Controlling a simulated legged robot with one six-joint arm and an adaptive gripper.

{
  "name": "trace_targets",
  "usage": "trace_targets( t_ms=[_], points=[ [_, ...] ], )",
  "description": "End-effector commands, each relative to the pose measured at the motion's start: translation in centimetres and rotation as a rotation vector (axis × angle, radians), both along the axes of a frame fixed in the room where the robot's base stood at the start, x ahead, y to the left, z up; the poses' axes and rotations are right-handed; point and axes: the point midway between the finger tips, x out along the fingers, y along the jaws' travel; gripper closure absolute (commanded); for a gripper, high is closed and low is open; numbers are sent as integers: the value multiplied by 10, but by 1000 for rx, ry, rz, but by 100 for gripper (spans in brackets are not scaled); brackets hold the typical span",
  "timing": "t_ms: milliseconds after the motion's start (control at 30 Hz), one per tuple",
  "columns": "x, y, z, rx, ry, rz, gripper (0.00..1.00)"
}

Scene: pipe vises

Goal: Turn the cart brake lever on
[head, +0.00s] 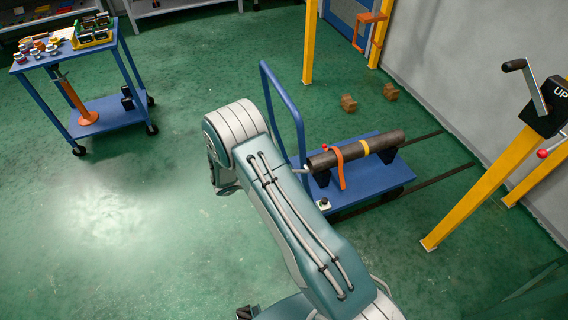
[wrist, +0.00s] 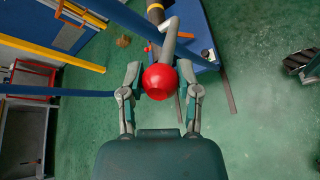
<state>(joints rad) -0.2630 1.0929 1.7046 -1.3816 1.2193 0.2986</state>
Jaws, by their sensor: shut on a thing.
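The blue cart (head: 372,187) stands on the green floor in the head view, with a tall blue push handle (head: 298,112) on its left end. A grey lever (wrist: 170,38) ends in a round red knob (wrist: 159,82) in the wrist view. My gripper (wrist: 160,72) has one finger on each side of the red knob and is shut on it. The blue cart deck (wrist: 200,25) shows behind the lever. In the head view my arm hides the knob and most of my gripper; only a short grey piece of the lever (head: 300,170) shows.
A dark pipe (head: 378,143) with an orange strap (head: 339,168) lies on the cart. A blue tool cart (head: 110,105) stands at upper left. Yellow posts (head: 480,190) and a crank stand at right. Floor left of my arm is clear.

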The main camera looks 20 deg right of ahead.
Motion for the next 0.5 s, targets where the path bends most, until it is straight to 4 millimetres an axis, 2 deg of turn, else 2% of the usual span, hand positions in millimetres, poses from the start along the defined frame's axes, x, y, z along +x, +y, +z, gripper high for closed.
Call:
trace_targets(
  t_ms=[33, 200, 500],
  points=[
    [3, 6, -6, -40, -5, 11, 100],
    [3, 12, -20, -164, -12, 9, 100],
    [3, 17, -37, -301, -18, 8, 100]
  ],
)
